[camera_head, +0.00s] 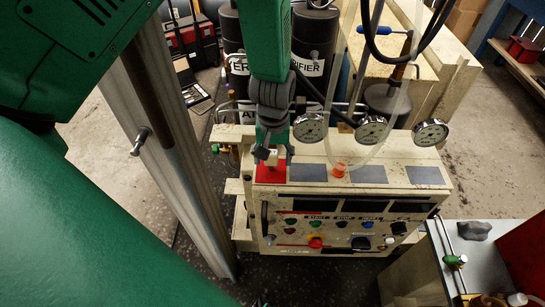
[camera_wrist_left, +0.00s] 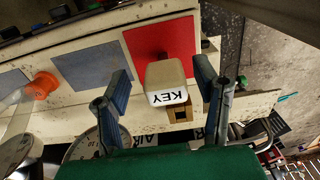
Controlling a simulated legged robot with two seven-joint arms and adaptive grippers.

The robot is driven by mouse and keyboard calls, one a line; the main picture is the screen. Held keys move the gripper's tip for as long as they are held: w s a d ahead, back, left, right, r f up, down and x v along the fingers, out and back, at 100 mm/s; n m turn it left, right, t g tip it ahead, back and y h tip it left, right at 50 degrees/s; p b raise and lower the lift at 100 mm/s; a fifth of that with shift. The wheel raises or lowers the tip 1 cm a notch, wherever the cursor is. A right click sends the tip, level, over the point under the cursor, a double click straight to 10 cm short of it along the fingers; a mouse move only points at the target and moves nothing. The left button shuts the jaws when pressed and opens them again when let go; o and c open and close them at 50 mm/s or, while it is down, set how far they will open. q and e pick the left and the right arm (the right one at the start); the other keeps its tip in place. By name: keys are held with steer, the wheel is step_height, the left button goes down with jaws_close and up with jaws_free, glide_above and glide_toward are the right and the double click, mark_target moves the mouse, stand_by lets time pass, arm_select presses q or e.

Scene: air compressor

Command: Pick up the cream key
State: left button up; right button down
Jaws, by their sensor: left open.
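The cream key (camera_wrist_left: 166,75) is a small block with the word KEY on its white end face. It stands over a red square (camera_wrist_left: 162,38) on the panel top in the left wrist view. My left gripper (camera_wrist_left: 163,80) is open, with one finger on each side of the key and visible gaps between. In the head view my left gripper (camera_head: 271,150) reaches down over the red square (camera_head: 270,173), and largely hides the key. My right gripper is not in view.
The control panel (camera_head: 340,228) carries several buttons and grey-blue squares (camera_head: 308,173). An orange cap (camera_head: 338,169) with a clear tube stands to the right. Several pressure gauges (camera_head: 371,130) and dark cylinders (camera_head: 313,45) are close behind the gripper.

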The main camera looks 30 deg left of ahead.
mark_target(272, 152)
arm_select(q)
steer(key=shift+w+d+f, duration=0.1)
steer(key=shift+f, duration=0.45)
steer(key=shift+a, duration=0.35)
steer(key=shift+a+f, duration=0.1)
steer(key=shift+a, duration=0.25)
steer(key=c, duration=1.3)
steer(key=shift+o, duration=0.2)
steer(key=shift+d, duration=0.4)
steer(key=shift+d+r, duration=0.1)
steer(key=shift+r, duration=0.2)
steer(key=r, duration=0.8)
steer(key=shift+a+r, duration=0.3)
steer(key=shift+a, duration=0.1)
steer(key=shift+d+r, duration=0.1)
steer(key=shift+r, duration=0.35)
steer(key=shift+d, duration=0.2)
